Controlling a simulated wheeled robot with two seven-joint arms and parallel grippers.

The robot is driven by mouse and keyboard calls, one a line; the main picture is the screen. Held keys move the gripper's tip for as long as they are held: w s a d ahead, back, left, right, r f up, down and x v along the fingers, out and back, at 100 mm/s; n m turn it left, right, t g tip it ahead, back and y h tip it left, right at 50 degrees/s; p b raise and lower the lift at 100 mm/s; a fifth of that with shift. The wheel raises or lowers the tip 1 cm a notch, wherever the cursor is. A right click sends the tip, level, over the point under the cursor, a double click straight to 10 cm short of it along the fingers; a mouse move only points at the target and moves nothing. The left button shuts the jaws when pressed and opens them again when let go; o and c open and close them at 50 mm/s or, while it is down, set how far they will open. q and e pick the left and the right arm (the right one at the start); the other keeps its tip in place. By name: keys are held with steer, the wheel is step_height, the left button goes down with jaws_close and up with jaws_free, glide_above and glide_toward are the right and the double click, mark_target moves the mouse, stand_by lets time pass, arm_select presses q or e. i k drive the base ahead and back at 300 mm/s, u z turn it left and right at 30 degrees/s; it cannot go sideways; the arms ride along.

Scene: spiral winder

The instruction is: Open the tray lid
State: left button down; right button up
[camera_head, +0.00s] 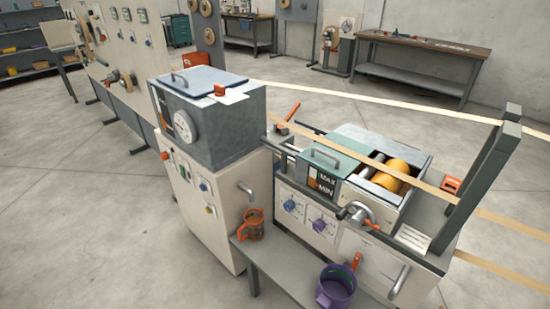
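A green lid (340,164) with a grey bar handle (324,159) lies flat over the left part of a tray unit on the machine. A MAX/MIN level label (324,186) is on the front below it. To its right, the grey-walled unit is open at the top and shows a yellow roller (395,176) and a grey roller. A second, blue-grey lid (203,81) with a bar handle (180,80) lies shut on the tall grey box (228,129) at the left. Neither of my grippers is in view.
A hand crank (357,214) sticks out near the rollers. Pale strips (395,103) run across the machine past dark posts (478,184). Open floor lies around.

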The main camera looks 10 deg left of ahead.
mark_target(338, 164)
steer(key=z, duration=0.5)
steer(key=i, duration=0.6)
steer(key=z, duration=0.4)
